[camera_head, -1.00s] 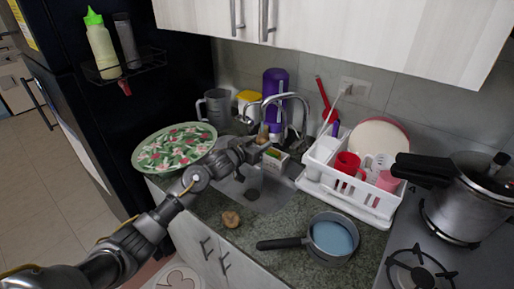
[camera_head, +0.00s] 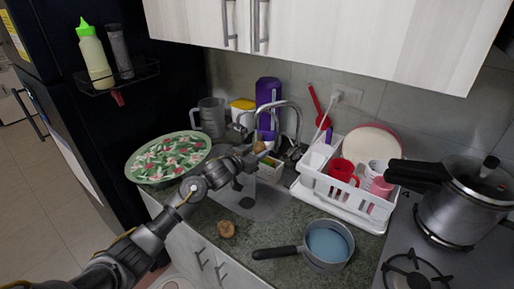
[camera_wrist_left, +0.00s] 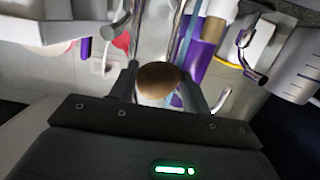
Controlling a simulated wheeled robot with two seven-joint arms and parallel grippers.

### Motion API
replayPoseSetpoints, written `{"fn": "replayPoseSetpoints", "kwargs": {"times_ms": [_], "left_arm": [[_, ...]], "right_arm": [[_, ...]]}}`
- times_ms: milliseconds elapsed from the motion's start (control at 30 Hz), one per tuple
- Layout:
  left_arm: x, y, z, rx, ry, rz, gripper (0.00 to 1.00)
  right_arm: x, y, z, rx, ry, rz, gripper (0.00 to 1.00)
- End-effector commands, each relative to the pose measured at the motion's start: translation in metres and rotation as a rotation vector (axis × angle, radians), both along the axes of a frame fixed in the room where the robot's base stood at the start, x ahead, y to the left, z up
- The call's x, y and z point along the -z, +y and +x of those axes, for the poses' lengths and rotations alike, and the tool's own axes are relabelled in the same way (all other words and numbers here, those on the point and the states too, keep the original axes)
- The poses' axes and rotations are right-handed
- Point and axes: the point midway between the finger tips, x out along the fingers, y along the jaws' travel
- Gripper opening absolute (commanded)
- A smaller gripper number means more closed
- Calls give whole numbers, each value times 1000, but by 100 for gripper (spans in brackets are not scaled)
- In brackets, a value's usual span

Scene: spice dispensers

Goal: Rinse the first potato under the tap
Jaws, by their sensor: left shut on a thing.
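My left gripper (camera_head: 255,151) is over the sink (camera_head: 262,204), shut on a brown potato (camera_head: 259,146). In the wrist view the potato (camera_wrist_left: 158,80) sits between the two fingers (camera_wrist_left: 160,88). The curved metal tap (camera_head: 292,106) stands behind the sink, and its spout end is close above the potato. I cannot tell for sure whether water runs onto it. A second potato (camera_head: 226,229) lies on the counter in front of the sink. My right gripper is not in view.
A floral plate (camera_head: 170,157) is left of the sink. A white dish rack (camera_head: 350,203) with cups and plates stands to the right.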

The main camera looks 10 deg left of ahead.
Motion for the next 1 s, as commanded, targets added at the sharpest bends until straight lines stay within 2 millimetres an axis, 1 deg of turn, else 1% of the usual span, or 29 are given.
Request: {"fn": "replayPoseSetpoints", "kwargs": {"times_ms": [100,400,800,1000], "left_arm": [[0,-3,-1,0,0,0,24],[0,-2,-1,0,0,1,24],[0,9,2,-1,0,1,24],[0,9,2,0,0,1,24]], "right_arm": [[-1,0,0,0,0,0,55],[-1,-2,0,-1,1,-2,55],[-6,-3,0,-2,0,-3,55],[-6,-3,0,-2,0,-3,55]]}}
